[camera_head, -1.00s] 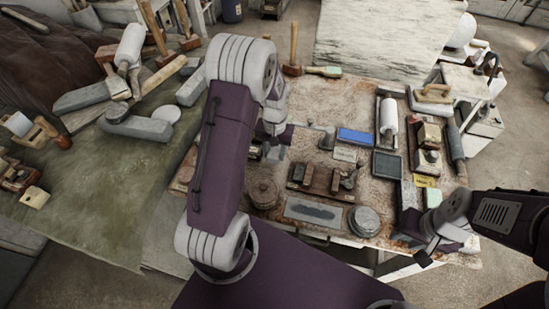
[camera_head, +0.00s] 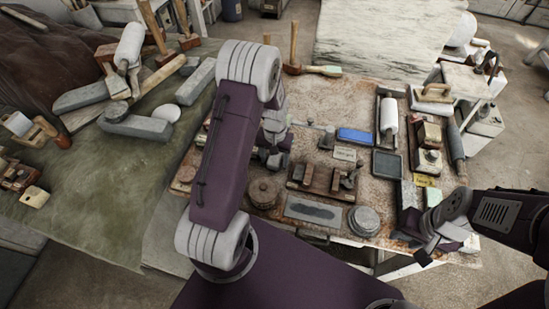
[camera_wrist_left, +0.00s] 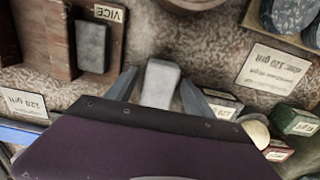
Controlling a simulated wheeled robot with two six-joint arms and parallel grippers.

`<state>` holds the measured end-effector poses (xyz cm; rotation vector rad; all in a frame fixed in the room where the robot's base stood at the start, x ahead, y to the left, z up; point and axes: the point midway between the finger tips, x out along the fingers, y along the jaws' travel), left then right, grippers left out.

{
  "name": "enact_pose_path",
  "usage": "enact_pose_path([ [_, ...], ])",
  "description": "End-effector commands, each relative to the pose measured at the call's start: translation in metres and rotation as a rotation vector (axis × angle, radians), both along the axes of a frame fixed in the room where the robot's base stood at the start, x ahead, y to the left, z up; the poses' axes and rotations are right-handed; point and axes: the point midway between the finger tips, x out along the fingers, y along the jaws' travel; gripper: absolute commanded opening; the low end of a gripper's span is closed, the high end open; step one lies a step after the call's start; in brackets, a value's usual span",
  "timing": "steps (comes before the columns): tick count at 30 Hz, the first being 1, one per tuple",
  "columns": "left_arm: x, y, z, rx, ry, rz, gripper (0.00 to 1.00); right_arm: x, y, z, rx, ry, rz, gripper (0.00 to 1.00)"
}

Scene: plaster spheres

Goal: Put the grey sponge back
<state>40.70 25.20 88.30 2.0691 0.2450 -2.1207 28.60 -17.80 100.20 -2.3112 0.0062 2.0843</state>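A light grey block (camera_wrist_left: 160,83), which looks like the grey sponge, is between the two fingers of my left gripper (camera_wrist_left: 161,80) in the left wrist view. The fingers flank it closely, with a thin gap showing at the left; I cannot tell whether they press on it. In the head view my left gripper (camera_head: 272,155) is over the table behind the round wooden lid, partly hidden by its arm. My right gripper (camera_head: 436,240) is at the table's right front corner; its finger state is unclear.
A wooden rack (camera_head: 325,178) stands right of my left gripper, with a blue block (camera_head: 355,136) beyond it. A round lid (camera_head: 264,191), a flat grey stone (camera_head: 312,211) and stacked discs (camera_head: 363,220) lie in front. Paper labels (camera_wrist_left: 272,68) lie around the fingers.

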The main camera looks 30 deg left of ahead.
Motion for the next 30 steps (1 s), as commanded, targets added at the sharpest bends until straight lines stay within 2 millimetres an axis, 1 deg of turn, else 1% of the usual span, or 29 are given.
enact_pose_path([
  [2, 0.0, 0.0, 0.005, 0.0, -0.001, 0.0, 0.61, 0.0, 0.0, 0.003, 0.0, 0.0, 0.0, 0.36],
  [5, 0.002, 0.0, 0.018, 0.001, -0.005, 0.0, 0.61, 0.0, 0.0, 0.002, 0.0, 0.0, 0.0, 0.36],
  [12, 0.003, 0.001, 0.081, 0.002, -0.008, 0.0, 0.61, 0.0, 0.0, 0.001, 0.0, 0.0, 0.0, 0.36],
  [16, 0.004, 0.001, 0.107, 0.001, -0.005, 0.0, 0.61, 0.0, 0.0, 0.001, 0.0, 0.0, 0.0, 0.36],
  [18, 0.003, 0.001, 0.116, 0.001, -0.003, 0.0, 0.61, 0.0, 0.0, 0.001, 0.0, 0.0, 0.0, 0.36],
  [21, 0.003, 0.001, 0.123, 0.0, -0.001, 0.0, 0.61, 0.0, 0.0, 0.001, 0.0, 0.0, 0.0, 0.36],
  [25, 0.001, -0.001, 0.125, 0.0, -0.002, -0.004, 0.61, 0.0, 0.0, 0.001, 0.0, 0.0, 0.0, 0.36],
  [26, -0.003, -0.005, 0.125, 0.0, -0.004, -0.012, 0.61, 0.0, 0.0, 0.001, 0.0, 0.0, 0.0, 0.36],
  [28, -0.02, -0.021, 0.128, 0.0, -0.025, -0.048, 0.61, 0.0, 0.0, 0.001, 0.0, 0.0, 0.0, 0.36],
  [29, -0.032, -0.029, 0.128, -0.001, -0.037, -0.069, 0.61, 0.0, 0.0, 0.001, 0.0, 0.0, 0.0, 0.36],
  [30, -0.048, -0.04, 0.128, -0.002, -0.055, -0.098, 0.61, 0.0, 0.0, 0.001, 0.0, 0.0, 0.0, 0.36],
])
